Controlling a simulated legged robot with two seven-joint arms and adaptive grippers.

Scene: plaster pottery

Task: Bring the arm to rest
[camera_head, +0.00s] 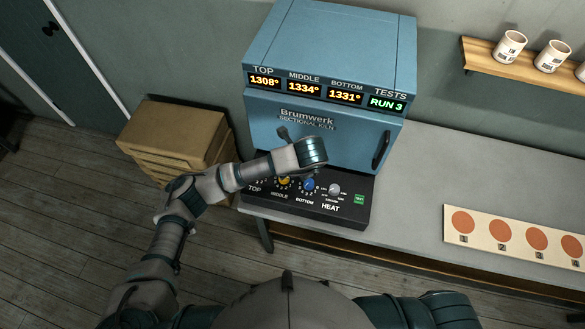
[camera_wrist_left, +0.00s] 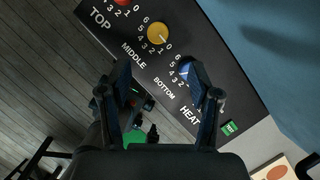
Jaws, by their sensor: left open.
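My left arm (camera_head: 225,180) reaches in from the left, its wrist over the control panel (camera_head: 352,215) of the blue kiln (camera_head: 330,50). My left gripper (camera_wrist_left: 158,78) is open and empty in the left wrist view. Its fingers stand apart above the panel, the right one partly over the blue knob (camera_wrist_left: 183,72). I cannot tell whether they touch the panel. The yellow knob (camera_head: 284,181) and grey heat knob (camera_head: 335,189) also show. The red top knob (camera_wrist_left: 122,2) is cut off in the left wrist view and hidden by my arm in the head view. My right gripper is out of view.
A wooden drawer box (camera_head: 172,135) stands left of the grey table (camera_head: 440,165). A board with orange discs (camera_head: 520,238) lies at the table's right. A shelf (camera_head: 490,65) holds white cups (camera_head: 509,47). The kiln readouts show 1308, 1334 and 1331 degrees. The middle table is clear.

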